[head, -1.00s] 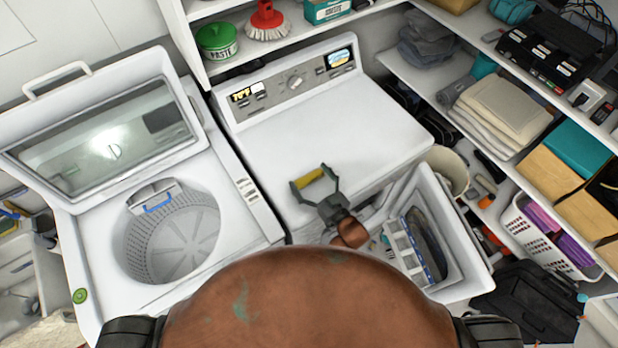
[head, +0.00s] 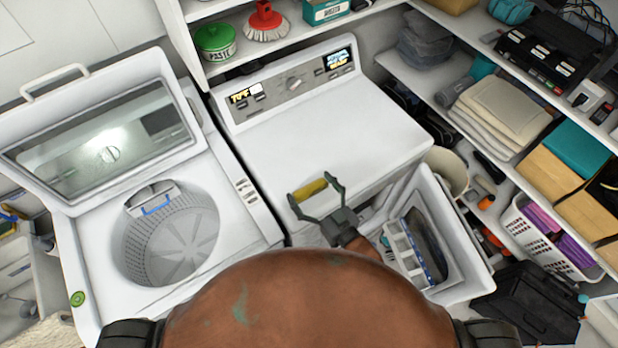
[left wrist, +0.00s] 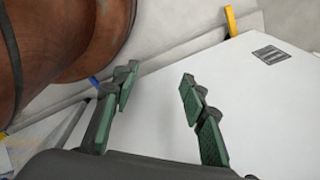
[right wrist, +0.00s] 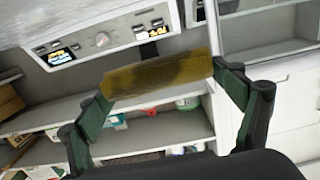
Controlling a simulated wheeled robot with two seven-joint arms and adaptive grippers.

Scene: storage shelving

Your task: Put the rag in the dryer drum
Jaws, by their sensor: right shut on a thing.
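My right gripper (head: 314,188) is shut on a yellow-brown rolled rag (right wrist: 158,74), held crosswise between its fingertips. In the head view the rag (head: 308,190) shows over the front part of the white dryer's top (head: 340,130). The dryer door (head: 462,235) hangs open at the dryer's front, to the right of my right gripper. The drum opening is hidden from the head view by the dryer's top and my arm. My left gripper (left wrist: 155,90) is open and empty beside a white panel in the left wrist view; it does not show in the head view.
A top-loading washer (head: 235,235) with its lid up (head: 105,140) stands left of the dryer. Shelves on the right hold folded towels (head: 500,110) and a white basket (head: 545,240). A bin (head: 446,170) stands behind the open door. The dryer's top is clear.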

